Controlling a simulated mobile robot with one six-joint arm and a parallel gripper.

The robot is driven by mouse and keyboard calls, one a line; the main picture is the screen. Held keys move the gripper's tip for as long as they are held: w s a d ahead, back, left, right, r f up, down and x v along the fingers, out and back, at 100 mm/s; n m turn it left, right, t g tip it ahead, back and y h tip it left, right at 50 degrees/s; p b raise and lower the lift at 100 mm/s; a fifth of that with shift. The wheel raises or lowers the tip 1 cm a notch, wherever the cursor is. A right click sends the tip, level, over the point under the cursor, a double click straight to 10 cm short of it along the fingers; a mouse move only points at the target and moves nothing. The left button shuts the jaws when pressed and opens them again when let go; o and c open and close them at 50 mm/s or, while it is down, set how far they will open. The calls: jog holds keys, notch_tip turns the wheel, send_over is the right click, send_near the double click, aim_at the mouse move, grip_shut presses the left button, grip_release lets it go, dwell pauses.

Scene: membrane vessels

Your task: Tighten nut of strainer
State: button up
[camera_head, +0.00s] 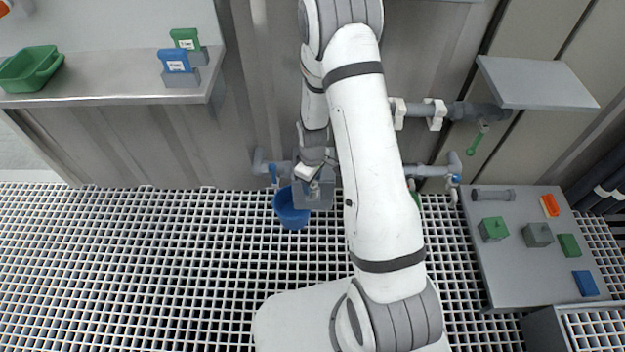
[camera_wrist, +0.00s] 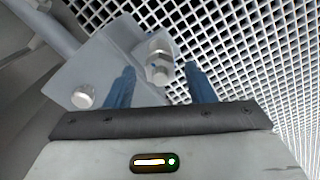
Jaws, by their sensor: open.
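The strainer is a grey block with a flat plate (camera_wrist: 112,58) on a horizontal pipe, seen close in the wrist view. A silvery hex nut (camera_wrist: 160,72) on a bolt sits at the plate's edge. My gripper (camera_wrist: 161,80) is open, with one blue finger on each side of the nut. Gaps show between nut and fingers; I cannot tell whether either touches. A second round silvery fastener (camera_wrist: 83,96) sits left of the left finger. In the head view, the strainer (camera_head: 318,196) is partly hidden by my wrist, and the nut cannot be made out.
A blue bucket (camera_head: 291,209) is below the strainer. Pipes with a green-handled valve (camera_head: 474,143) run along the wall. A grey table (camera_head: 510,265) with coloured blocks stands right. A shelf (camera_head: 120,88) with a green tray (camera_head: 28,68) is left. The grating floor is clear left of my base.

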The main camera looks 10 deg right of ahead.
notch_tip(320, 180, up, 8)
jog(key=p, duration=0.2)
jog(key=shift+f+p, duration=0.1)
jog(key=shift+p, duration=0.2)
dwell(0.4)
jog(key=s+r+m+t+p, duration=0.1)
jog(key=s+r+m+p, duration=0.2)
jog(key=r, duration=1.5)
jog(key=s+r+m+p, duration=0.3)
jog(key=s+r+p, duration=0.7)
jog(key=r, duration=0.7)
jog(key=s+d+r+m+t+p, duration=0.1)
jog(key=s+r+m+p, duration=0.1)
jog(key=s+r+p, duration=0.5)
notch_tip(320, 180, up, 12)
jog(key=p, duration=0.5)
jog(key=shift+f+m+t, duration=0.15)
jog(key=shift+m+t, duration=0.15)
jog(key=shift+m, duration=0.1)
jog(key=shift+a, duration=0.1)
